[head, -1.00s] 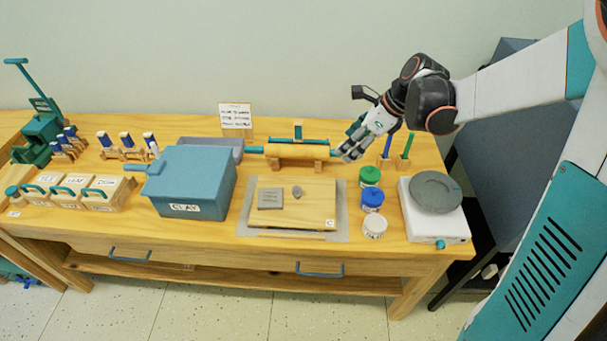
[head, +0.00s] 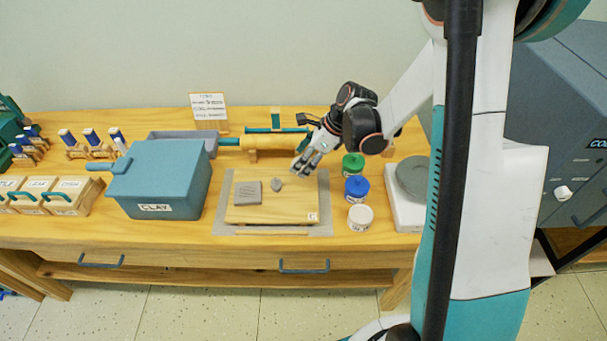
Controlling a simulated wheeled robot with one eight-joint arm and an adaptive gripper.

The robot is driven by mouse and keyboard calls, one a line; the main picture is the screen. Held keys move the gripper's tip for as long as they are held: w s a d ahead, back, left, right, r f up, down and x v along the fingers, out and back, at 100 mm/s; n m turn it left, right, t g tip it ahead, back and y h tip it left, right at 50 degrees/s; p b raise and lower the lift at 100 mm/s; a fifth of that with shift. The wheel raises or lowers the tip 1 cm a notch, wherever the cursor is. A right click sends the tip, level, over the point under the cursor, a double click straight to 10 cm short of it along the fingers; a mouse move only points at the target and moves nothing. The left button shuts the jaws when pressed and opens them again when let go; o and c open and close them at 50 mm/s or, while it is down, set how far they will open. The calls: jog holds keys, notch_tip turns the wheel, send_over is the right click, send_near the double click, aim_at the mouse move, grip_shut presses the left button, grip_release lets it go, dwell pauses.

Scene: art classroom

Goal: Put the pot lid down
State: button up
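My gripper (head: 302,169) points down and left, at the back right of the wooden board as seen in the head view. Its light grey fingers are small and close together. I cannot tell whether they are open, shut or hold something. I cannot make out a separate pot lid; it may be hidden by the gripper. Three small pots stand in a row to the right of the board: a green one (head: 353,164), a blue one (head: 357,188) and a white one (head: 360,218). My gripper is left of the green pot and apart from it.
The wooden board (head: 292,202) bears a grey slab (head: 248,192) and a small grey lump (head: 277,184). The blue clay box (head: 160,180) stands left. A white scale (head: 403,214) with a grey plate (head: 414,177) is right, partly behind my arm.

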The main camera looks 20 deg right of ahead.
jog(key=shift+f+b, duration=0.8)
jog(key=shift+f, duration=1.7)
jog(key=shift+f, duration=0.15)
jog(key=o, duration=0.8)
jog(key=shift+c, duration=0.2)
jog(key=shift+s+d+r, duration=0.1)
jog(key=shift+r, duration=0.35)
jog(key=p+v, duration=0.3)
jog(key=v, duration=0.8)
jog(key=shift+r+p, duration=0.2)
jog(key=shift+p, duration=0.2)
